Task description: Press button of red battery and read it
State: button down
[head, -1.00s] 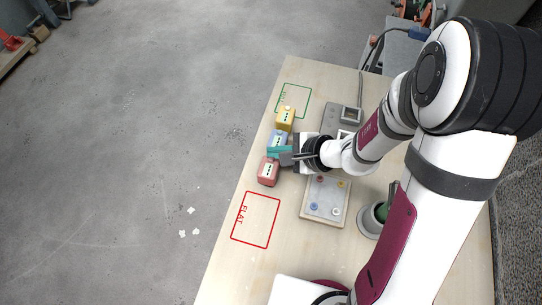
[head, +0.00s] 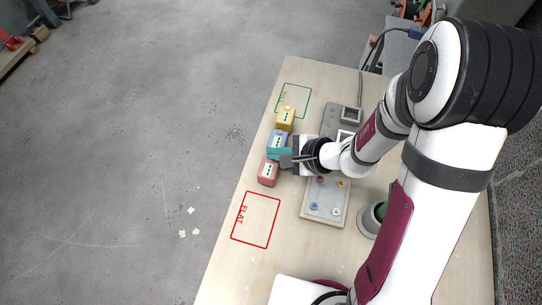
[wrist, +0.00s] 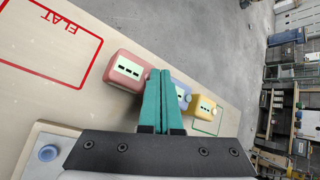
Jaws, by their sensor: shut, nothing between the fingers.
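The red battery (head: 268,172) stands on the table, nearest the FLAT outline of the row of batteries. It also shows in the wrist view (wrist: 122,74), where its pale face has several dark marks. Its button is not visible; the fingers cover that side. My gripper (head: 279,154), with teal fingers, is shut and empty. It is at the edge of the red battery, between it and the blue battery (head: 277,138). In the wrist view the fingertips (wrist: 159,72) overlap the red battery's right edge; I cannot tell whether they touch it.
The yellow battery (head: 285,116) stands beyond the blue one. A red FLAT outline (head: 256,220) and a green outline (head: 294,99) mark empty table areas. A panel with coloured knobs (head: 325,201) and a grey device with a small screen (head: 350,115) are right of the batteries.

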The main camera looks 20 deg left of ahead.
aim_at(274, 172)
jog(key=shift+f, duration=0.4)
jog(key=shift+r, duration=0.1)
dwell(0.5)
jog(key=shift+r, duration=0.7)
jog(key=shift+r, duration=0.15)
jog(key=shift+r, duration=2.4)
jog(key=s+d+r+n+g+h, duration=0.1)
jog(key=s+d+r+n, duration=0.25)
jog(key=s, duration=0.25)
jog(key=s+d+r+n+g+h, duration=0.1)
jog(key=s+d+r+n+g, duration=0.1)
jog(key=s+r+n, duration=0.3)
jog(key=s+d+m+h, duration=0.1)
jog(key=s+d+h, duration=0.4)
jog(key=d, duration=0.5)
jog(key=shift+s+f, duration=0.2)
jog(key=shift+s, duration=1)
